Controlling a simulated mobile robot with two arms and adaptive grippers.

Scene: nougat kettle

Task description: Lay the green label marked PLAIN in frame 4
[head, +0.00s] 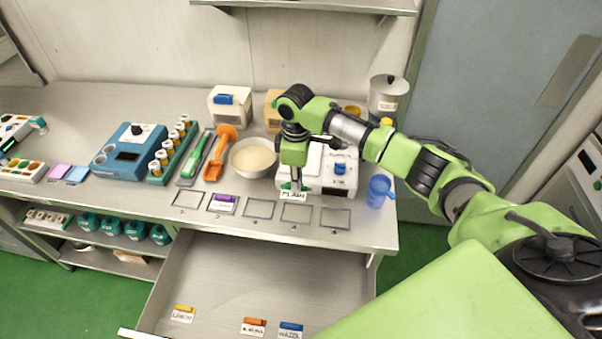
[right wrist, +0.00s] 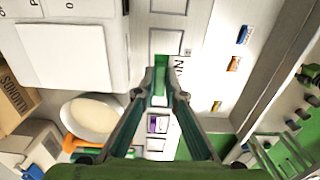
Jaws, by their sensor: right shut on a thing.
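The green label marked PLAIN (head: 293,195) is held upright in my right gripper (head: 291,186), which is shut on its green top edge. In the right wrist view the label (right wrist: 179,69) shows between the fingertips (right wrist: 160,72). It hangs close above the counter's front part, at the fourth frame from the left (head: 297,215). That frame looks empty, and the label appears just behind or over its back edge; I cannot tell whether it touches. The second frame (head: 212,210) holds a purple label (head: 224,199). My left gripper is not in view.
An open drawer (head: 230,270) below the counter holds yellow (head: 184,314), orange (head: 254,326) and blue (head: 290,330) labels. A white bowl (head: 235,168), a white scale (head: 345,178) and a blue jug (head: 378,191) stand near my right gripper. The other frames look empty.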

